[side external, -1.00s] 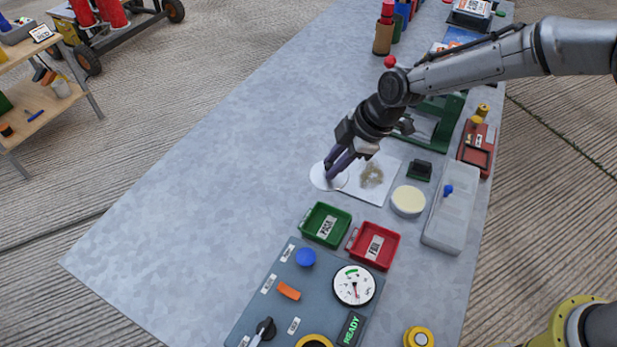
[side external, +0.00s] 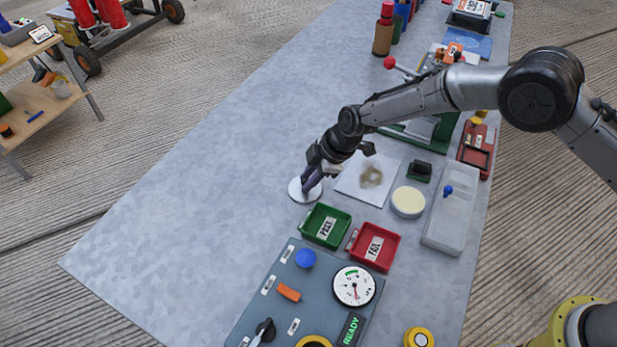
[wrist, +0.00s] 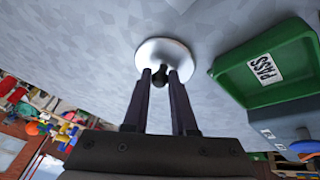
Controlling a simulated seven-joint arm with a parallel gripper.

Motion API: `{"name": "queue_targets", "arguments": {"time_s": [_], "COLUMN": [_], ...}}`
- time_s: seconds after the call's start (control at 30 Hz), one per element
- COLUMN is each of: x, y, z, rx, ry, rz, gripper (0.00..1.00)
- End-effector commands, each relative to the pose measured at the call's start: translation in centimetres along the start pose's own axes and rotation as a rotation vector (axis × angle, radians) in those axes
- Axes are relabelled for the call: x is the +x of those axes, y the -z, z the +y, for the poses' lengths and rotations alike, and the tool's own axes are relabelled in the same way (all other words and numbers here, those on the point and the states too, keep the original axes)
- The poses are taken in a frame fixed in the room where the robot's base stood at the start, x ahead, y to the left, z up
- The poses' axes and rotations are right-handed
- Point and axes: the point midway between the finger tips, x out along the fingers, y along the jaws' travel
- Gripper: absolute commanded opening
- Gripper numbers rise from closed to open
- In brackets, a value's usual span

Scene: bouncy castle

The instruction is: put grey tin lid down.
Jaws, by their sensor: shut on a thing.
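The grey tin lid (side external: 304,192) is a pale round disc, low at the metal table surface, left of the white sheet. In the wrist view the lid (wrist: 176,52) lies beyond my fingertips, with a dark knob at its middle. My gripper (side external: 309,184) is shut on the lid's knob; in the wrist view the fingertips (wrist: 165,78) sit on either side of the knob. I cannot tell whether the lid touches the table.
A green PASS tray (side external: 325,226) stands close to the lid, with a red FAIL tray (side external: 374,246) beside it. A white sheet with a brownish patch (side external: 366,176) and a round cream-topped tin (side external: 408,202) are to the right. The table's left side (side external: 200,190) is clear.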

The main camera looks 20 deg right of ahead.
Motion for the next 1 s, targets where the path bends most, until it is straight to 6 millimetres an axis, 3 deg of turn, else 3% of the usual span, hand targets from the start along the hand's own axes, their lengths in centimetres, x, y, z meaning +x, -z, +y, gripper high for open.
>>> {"name": "queue_targets", "arguments": {"time_s": [0.27, 0.3, 0.47, 0.77, 1.0], "x": [0.2, 0.3, 0.2, 0.1, -3.1], "y": [-0.1, -0.1, -0.1, -0.1, 0.0], "z": [0.0, -0.1, -0.1, 0.0, 0.1], "rx": [0.001, 0.001, 0.001, 0.001, 0.002], "ry": [0.0, 0.0, 0.001, 0.001, -0.001], "rz": [0.0, 0.0, 0.0, 0.0, 0.001], "gripper": [0.0, 0.27, 0.55, 0.55, 0.55]}}
